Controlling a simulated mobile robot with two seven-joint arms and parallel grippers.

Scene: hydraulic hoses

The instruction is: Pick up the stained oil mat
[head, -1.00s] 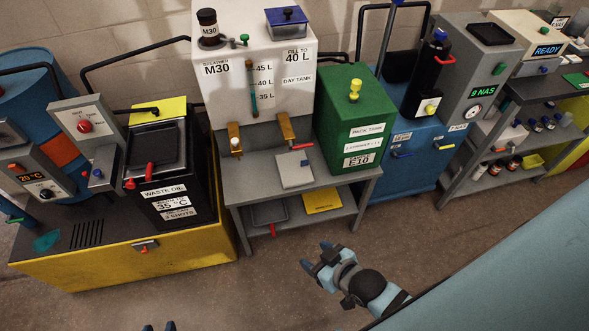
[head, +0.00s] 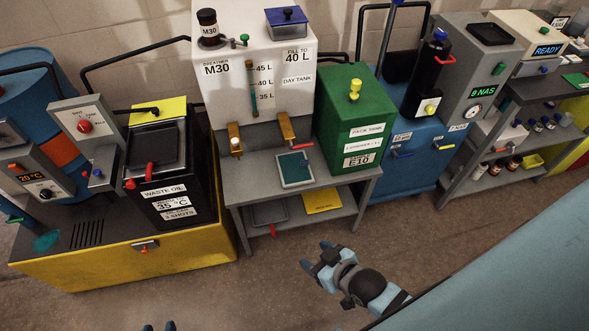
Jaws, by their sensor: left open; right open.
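I cannot tell for sure which thing is the stained oil mat. A flat rectangular panel (head: 294,170) with a dark teal face and pale rim lies on the bench under the brass taps. A yellow sheet with small print (head: 322,201) lies on the shelf below. A small teal patch (head: 46,241) lies on the yellow-sided base at the left. My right gripper (head: 317,255) is open and empty over the floor in front of the bench. My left gripper (head: 159,327) shows only its two spread fingertips at the bottom edge, apart from everything.
The grey bench (head: 244,190) carries the white day tank (head: 280,85) and green pack tank (head: 345,115). A black waste oil box (head: 168,185) stands on the yellow-sided base (head: 200,262). A dark tray (head: 268,213) shares the low shelf. The floor before the bench is clear.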

